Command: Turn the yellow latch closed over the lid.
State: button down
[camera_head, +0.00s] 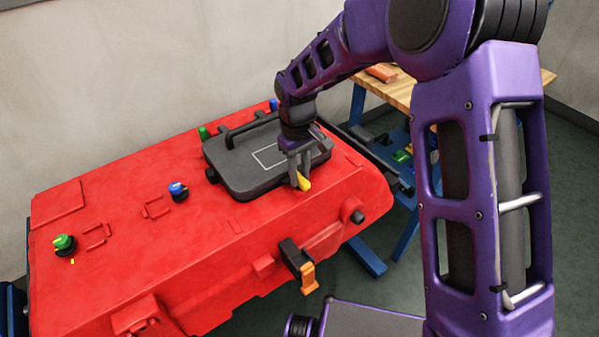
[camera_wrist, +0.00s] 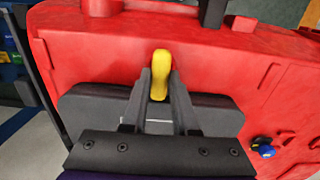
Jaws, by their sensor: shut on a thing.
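The yellow latch (camera_head: 304,183) sits at the front edge of the dark grey lid (camera_head: 240,178) on the red machine body (camera_head: 120,220). In the wrist view the latch (camera_wrist: 159,72) stands between my two fingertips, and its far end points away from the lid (camera_wrist: 95,100). My gripper (camera_head: 300,180) reaches down over the lid's front right part and is shut on the latch; it also shows in the wrist view (camera_wrist: 160,88). The lid lies flat and looks down on the body. The latch's pivot is partly hidden by the fingers.
A blue-topped knob (camera_head: 178,191) and a green-topped knob (camera_head: 64,243) stand on the red body to the left. An orange-and-black handle (camera_head: 302,270) sticks out at the front. A wooden table (camera_head: 395,90) stands behind at the right.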

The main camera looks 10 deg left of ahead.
jog(key=c, duration=0.7)
grip_release()
jog(key=r, duration=0.5)
jog(key=r+p, duration=0.1)
jog(key=r, duration=1.1)
jog(key=shift+w+a+r+p, duration=0.2)
jog(key=shift+a+r+p, duration=0.05)
jog(key=shift+a+p, duration=0.1)
